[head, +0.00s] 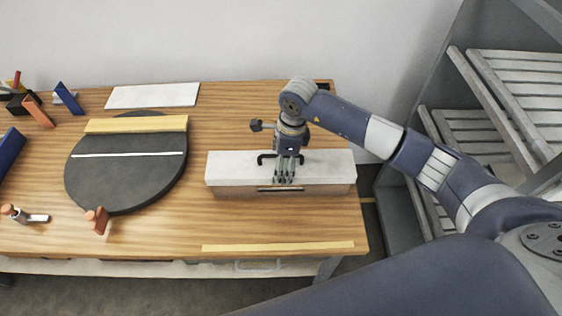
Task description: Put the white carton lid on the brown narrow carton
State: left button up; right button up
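The white carton lid (232,168) is a long flat white piece at the right of the table. It lies over the brown narrow carton (325,189), whose brown front shows as a thin strip below the lid's front edge. The two look roughly lined up; I cannot tell whether the lid sits fully down. My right gripper (285,179) points down at the middle of the lid, with its fingertips at the lid's front part. The fingers look close together, but their grip on the lid is not clear. My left gripper is out of view.
A round dark board (125,180) carries a yellow bar (137,124) and a thin white strip. A white panel (153,95) lies behind it. Small coloured blocks stand at the left. A yellow strip (278,247) lies along the front edge. A slatted rack (510,85) stands right.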

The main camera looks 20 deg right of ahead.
jog(key=shift+f, duration=0.1)
dwell(0.8)
jog(key=shift+f+b, duration=0.15)
jog(key=shift+b, duration=0.2)
jog(key=shift+f+b, duration=1.85)
jog(key=shift+f, duration=0.05)
jog(key=o, duration=1.2)
jog(key=shift+r, duration=0.1)
jog(key=shift+c, duration=0.2)
jog(key=shift+r, duration=0.4)
jog(key=r, duration=0.3)
jog(key=d+r, duration=0.1)
jog(key=r, duration=0.7)
jog(key=shift+s+d, duration=0.3)
jog(key=shift+d, duration=0.05)
